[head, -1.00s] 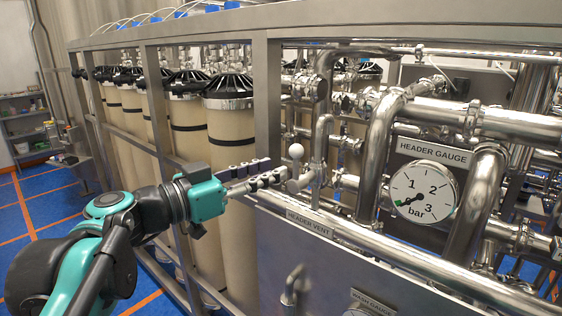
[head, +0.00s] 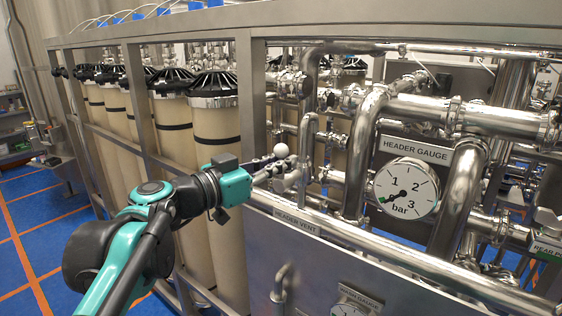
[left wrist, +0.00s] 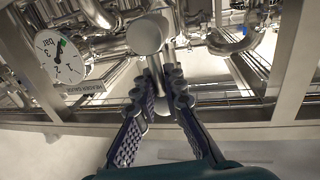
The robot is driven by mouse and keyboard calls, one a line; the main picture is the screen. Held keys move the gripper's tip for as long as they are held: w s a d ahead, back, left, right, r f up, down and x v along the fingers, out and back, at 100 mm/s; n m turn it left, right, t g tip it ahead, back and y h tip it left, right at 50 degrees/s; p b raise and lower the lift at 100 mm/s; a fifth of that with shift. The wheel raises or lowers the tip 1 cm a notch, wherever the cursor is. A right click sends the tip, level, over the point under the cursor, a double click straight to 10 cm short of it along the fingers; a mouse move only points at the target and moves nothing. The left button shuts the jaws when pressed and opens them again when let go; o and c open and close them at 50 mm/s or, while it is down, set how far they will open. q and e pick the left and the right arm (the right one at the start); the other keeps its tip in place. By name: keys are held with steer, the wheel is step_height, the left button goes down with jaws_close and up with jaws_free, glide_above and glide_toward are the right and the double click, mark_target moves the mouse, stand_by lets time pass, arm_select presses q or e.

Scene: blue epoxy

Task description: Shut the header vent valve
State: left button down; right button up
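The header vent valve has a pale ball knob (head: 281,150) on its lever, above the HEADER VENT label (head: 297,223). The ball is large at the top of the left wrist view (left wrist: 147,34). My left gripper (head: 279,167) is at the valve, its fingertips just below the ball and partly covering the lever. In the left wrist view my left gripper (left wrist: 160,74) has its fingers apart, with metal valve parts showing between them. I cannot tell whether either finger touches the lever. My right gripper is not in view.
The HEADER GAUGE (head: 406,188) stands right of the valve, its needle near the green mark at the low end. A steel rail (head: 370,243) runs below the valve. A frame post (head: 252,110) and tan filter columns (head: 220,140) stand close on the left.

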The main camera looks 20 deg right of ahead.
arm_select(q)
steer(key=shift+w+a+r, duration=0.1)
steer(key=shift+w+r, duration=0.05)
stand_by(0.3)
steer(key=shift+w+a+n, duration=0.15)
steer(key=shift+n, duration=0.45)
steer(key=w+a+f+n+t+b, duration=0.1)
steer(key=f+n+t, duration=0.1)
steer(key=n, duration=0.7)
steer(key=w+a+f+n+t+b, duration=0.1)
steer(key=w+f+n+t+b, duration=0.1)
steer(key=n, duration=0.8)
steer(key=shift+w+a+f, duration=0.25)
steer(key=shift+a+f, duration=0.1)
steer(key=shift+f, duration=0.35)
steer(key=c, duration=1.6)
jaws_free()
steer(key=shift+w+a, duration=0.1)
steer(key=shift+w, duration=0.05)
